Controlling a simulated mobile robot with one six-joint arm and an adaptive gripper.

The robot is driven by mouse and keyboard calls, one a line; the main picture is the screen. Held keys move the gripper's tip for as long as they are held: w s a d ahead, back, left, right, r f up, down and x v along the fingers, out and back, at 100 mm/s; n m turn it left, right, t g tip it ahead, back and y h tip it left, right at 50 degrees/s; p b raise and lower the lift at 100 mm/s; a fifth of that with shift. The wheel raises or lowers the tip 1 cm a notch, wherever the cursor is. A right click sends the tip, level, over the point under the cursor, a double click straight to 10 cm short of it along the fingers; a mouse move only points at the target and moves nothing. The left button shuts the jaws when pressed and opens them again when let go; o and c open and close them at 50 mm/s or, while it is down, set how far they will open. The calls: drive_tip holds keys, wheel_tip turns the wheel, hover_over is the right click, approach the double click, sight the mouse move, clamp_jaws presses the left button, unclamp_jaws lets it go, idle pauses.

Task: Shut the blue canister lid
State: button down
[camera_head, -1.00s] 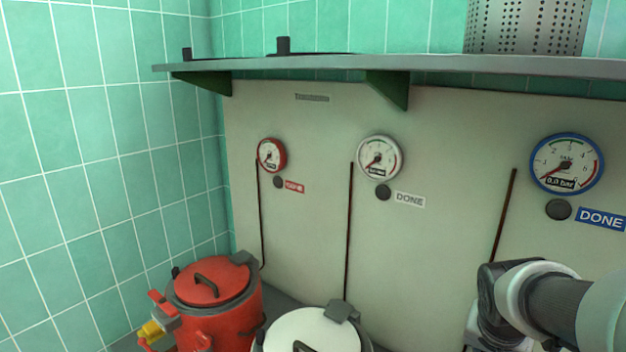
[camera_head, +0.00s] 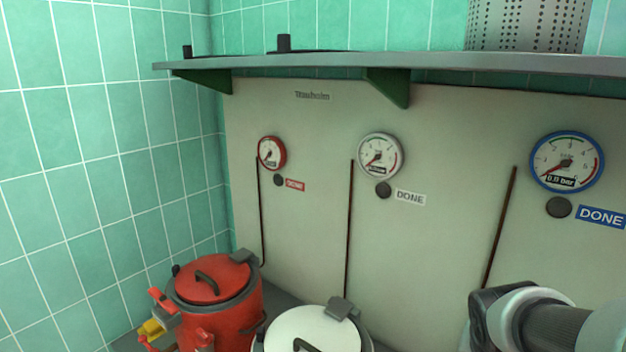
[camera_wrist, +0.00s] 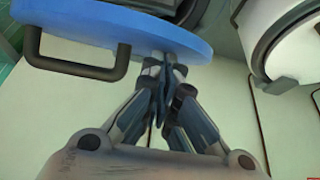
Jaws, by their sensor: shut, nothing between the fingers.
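The blue lid (camera_wrist: 120,25) is in the upper left of the wrist view, seen nearly edge-on, with a dark bar handle (camera_wrist: 75,68) on its face. My gripper (camera_wrist: 165,75) is shut with nothing between its fingers. Its fingertips are at the lid's edge; I cannot tell whether they touch it. The canister body below the lid is not clearly seen. In the head view only part of my arm shows at the lower right, and the blue canister is out of view.
A red canister (camera_head: 240,318) and a white-lidded canister (camera_head: 312,328), both with lids down, stand at the lower left and centre. A white canister (camera_wrist: 290,45) shows in the wrist view. A shelf (camera_head: 450,66) crosses above the panel with gauges (camera_head: 566,161).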

wheel_tip(320, 180, up, 12)
drive_tip(key=p, duration=0.9)
drive_tip(key=shift+w+d, duration=0.25)
drive_tip(key=shift+f, duration=0.1)
drive_tip(key=s+a+r+n+y, duration=0.3)
drive_tip(key=s+a+n, duration=0.4)
drive_tip(key=s+a, duration=0.7)
drive_tip(key=shift+s+p, duration=0.3)
drive_tip(key=shift+s, duration=0.2)
